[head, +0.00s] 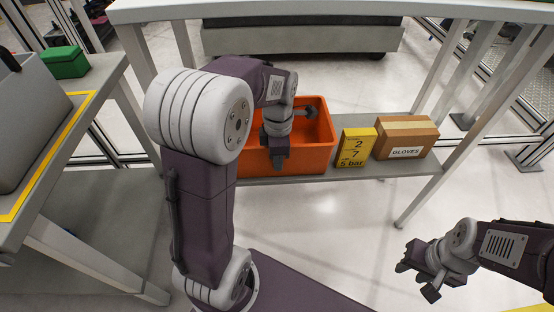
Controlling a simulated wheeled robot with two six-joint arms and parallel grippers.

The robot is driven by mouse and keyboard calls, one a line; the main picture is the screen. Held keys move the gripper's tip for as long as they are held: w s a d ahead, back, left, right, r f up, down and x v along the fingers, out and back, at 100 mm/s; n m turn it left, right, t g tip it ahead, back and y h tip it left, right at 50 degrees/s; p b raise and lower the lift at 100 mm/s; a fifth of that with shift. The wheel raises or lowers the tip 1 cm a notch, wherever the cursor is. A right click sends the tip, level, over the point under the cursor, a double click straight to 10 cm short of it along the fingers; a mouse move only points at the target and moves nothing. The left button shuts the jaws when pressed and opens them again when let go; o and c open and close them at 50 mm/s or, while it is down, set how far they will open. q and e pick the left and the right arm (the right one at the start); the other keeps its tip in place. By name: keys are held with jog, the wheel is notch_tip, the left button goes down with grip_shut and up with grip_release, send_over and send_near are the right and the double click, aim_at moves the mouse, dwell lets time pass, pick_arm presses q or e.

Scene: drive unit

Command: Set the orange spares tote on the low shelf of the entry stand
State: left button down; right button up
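The orange spares tote (314,160) is on the low shelf (345,174) of the entry stand, at its left part, and looks upright. It appears to rest on the shelf board. My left arm covers its left side. My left gripper (279,158) is at the tote's near wall, with a finger in front of the wall just below the rim. Whether the fingers are closed on the wall is hidden. My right gripper (416,274) is open and empty, low at the right over the floor, well away from the tote.
A yellow box (356,148) and a cardboard box labelled GLOVES (405,138) stand on the shelf right of the tote. The stand's white top (330,9) lies above. At left, a table (90,110) holds a grey bin (28,115) and a green box (65,62).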

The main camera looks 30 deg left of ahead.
pick_arm(q)
jog(key=c, duration=1.6)
grip_release()
jog(key=shift+r, duration=0.1)
notch_tip(320, 180, up, 8)
jog(key=p, duration=0.6)
jog(key=shift+s, duration=0.1)
jog(key=shift+f, duration=0.25)
